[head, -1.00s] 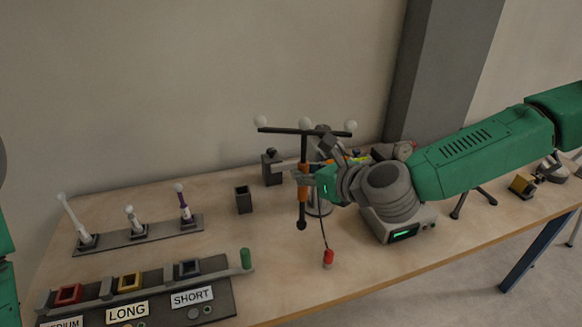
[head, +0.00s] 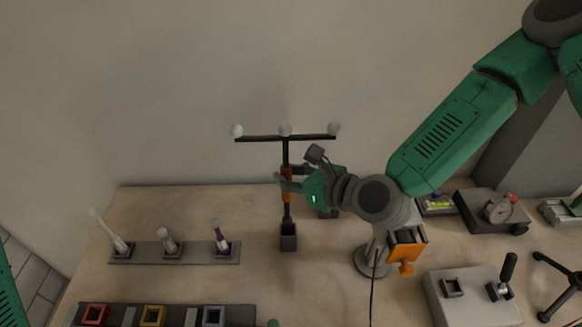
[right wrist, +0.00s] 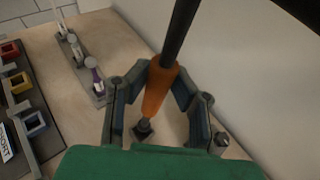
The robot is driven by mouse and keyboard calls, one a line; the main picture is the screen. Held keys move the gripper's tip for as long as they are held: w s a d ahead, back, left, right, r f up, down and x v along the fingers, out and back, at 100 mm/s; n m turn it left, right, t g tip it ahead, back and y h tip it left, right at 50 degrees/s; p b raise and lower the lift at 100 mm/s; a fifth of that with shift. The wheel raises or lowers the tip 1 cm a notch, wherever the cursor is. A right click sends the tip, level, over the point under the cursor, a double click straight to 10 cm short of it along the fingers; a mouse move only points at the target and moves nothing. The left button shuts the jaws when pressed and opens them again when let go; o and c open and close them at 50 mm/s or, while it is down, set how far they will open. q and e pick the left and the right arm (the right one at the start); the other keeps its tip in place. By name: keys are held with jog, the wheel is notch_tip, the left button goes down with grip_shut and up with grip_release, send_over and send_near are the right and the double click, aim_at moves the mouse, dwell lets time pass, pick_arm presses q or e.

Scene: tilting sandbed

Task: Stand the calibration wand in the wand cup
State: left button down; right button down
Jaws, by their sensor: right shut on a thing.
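The calibration wand (head: 286,155) is a dark T-shape with white balls along its crossbar and an orange grip. My right gripper (head: 288,184) is shut around the orange grip and holds the wand upright. The wand cup (head: 288,241) is a small dark square cup on the table, directly under the wand. The wand's lower end meets the cup's mouth in the head view; I cannot tell how deep it sits. The right wrist view shows the orange grip (right wrist: 160,90) between the fingers and the cup (right wrist: 143,131) at the wand's lower end. My left gripper is out of view.
A rack (head: 190,257) with several short posts stands left of the cup. A tray with coloured square sockets (head: 152,316) is at the front left. A stand with an orange clamp (head: 406,246) and a box with a lever (head: 474,300) are to the right. The wall is behind.

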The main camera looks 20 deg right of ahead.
aim_at(291, 198)
jog(key=shift+a+f+b, duration=0.3)
jog(key=shift+f, duration=0.5)
jog(key=shift+w+d+f+b, duration=0.1)
jog(key=shift+d+f+b, duration=0.1)
jog(key=shift+f+b, duration=0.45)
jog(key=shift+d+f+b, duration=0.45)
jog(key=shift+f+b, duration=0.1)
jog(key=shift+f, duration=0.65)
jog(key=shift+a+f+b, duration=0.4)
jog(key=shift+f+b, duration=0.35)
jog(key=shift+f, duration=0.35)
jog(key=shift+f+b, duration=0.55)
jog(key=shift+b, duration=0.25)
jog(key=shift+d+f, duration=0.15)
jog(key=shift+f, duration=0.15)
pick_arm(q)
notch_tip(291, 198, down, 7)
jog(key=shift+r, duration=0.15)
pick_arm(e)
jog(key=shift+d, duration=0.15)
